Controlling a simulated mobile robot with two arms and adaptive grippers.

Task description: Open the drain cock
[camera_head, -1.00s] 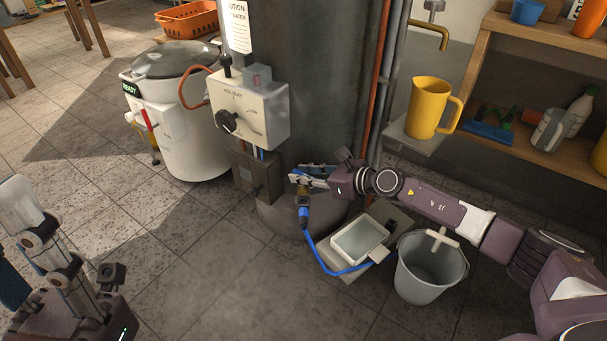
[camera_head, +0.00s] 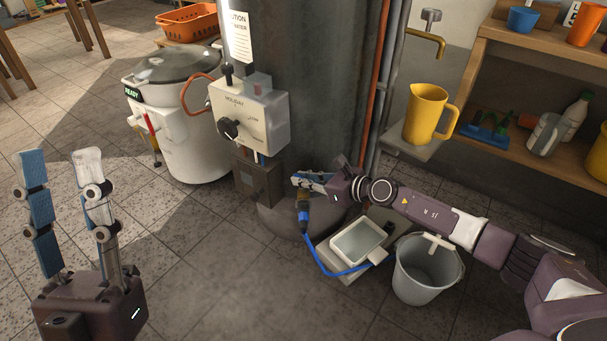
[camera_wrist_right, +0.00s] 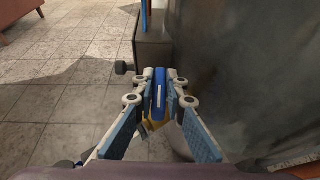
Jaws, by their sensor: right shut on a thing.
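The drain cock (camera_head: 302,204) sits low on the front of the big grey cylinder (camera_head: 318,95), with a blue hose (camera_head: 318,258) running down from it. My right gripper (camera_head: 300,181) reaches in from the right at the cock. In the right wrist view its fingers (camera_wrist_right: 160,80) are shut on the cock's blue handle (camera_wrist_right: 160,95), with a bit of yellow metal below it. The fingers hide part of the cock. My left gripper (camera_head: 60,155) is open and empty at the lower left, far from the cock.
A control box (camera_head: 250,115) with a black knob is above the cock. A white tub (camera_head: 190,130) stands behind left. A yellow jug (camera_head: 426,112) stands at right. The front floor is clear.

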